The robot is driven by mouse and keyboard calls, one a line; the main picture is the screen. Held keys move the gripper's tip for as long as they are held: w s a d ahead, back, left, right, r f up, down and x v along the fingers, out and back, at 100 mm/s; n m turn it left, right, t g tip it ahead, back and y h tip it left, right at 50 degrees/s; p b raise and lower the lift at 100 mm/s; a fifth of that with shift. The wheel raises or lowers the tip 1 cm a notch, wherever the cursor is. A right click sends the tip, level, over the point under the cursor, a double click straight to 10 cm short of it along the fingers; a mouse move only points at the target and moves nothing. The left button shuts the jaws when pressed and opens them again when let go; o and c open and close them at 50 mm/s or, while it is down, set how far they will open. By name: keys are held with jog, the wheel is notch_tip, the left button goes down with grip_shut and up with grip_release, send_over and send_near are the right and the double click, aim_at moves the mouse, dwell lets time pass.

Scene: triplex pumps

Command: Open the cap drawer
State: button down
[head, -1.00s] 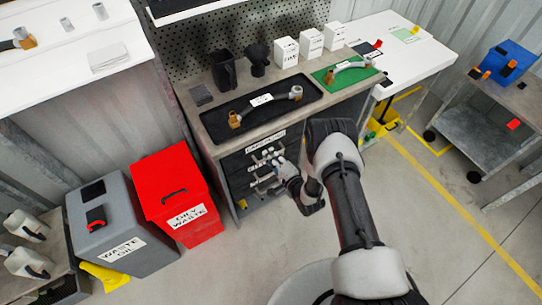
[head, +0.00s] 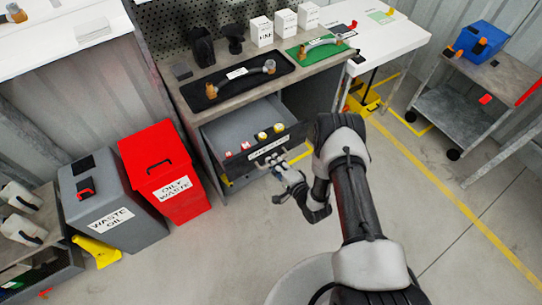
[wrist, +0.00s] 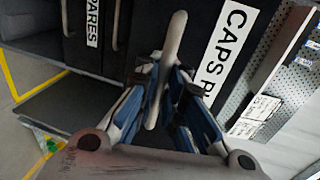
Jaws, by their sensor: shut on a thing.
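The cap drawer (head: 217,134) is pulled out from under the workbench in the head view. Several red and yellow caps (head: 263,136) stand in it near the front. In the wrist view its dark front (wrist: 198,35) carries a label beginning "CAPS". My gripper (head: 283,171) is at the drawer front, and its fingers (wrist: 163,88) are shut on the pale bar handle (wrist: 174,38). The arm comes in from the lower right. The gripper hides part of the handle.
The workbench (head: 197,101) above holds a black tray and a green mat with hoses. A red oily-waste bin (head: 165,165) and a grey waste-oil bin (head: 105,205) stand left of the drawer. In the wrist view a "SPARES" drawer (wrist: 75,55) is beside it. Floor in front is clear.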

jog(key=shift+v, duration=0.85)
jog(key=c, duration=1.7)
grip_release()
jog(key=shift+f, duration=0.1)
jog(key=shift+s, duration=0.1)
jog(key=v, duration=1.2)
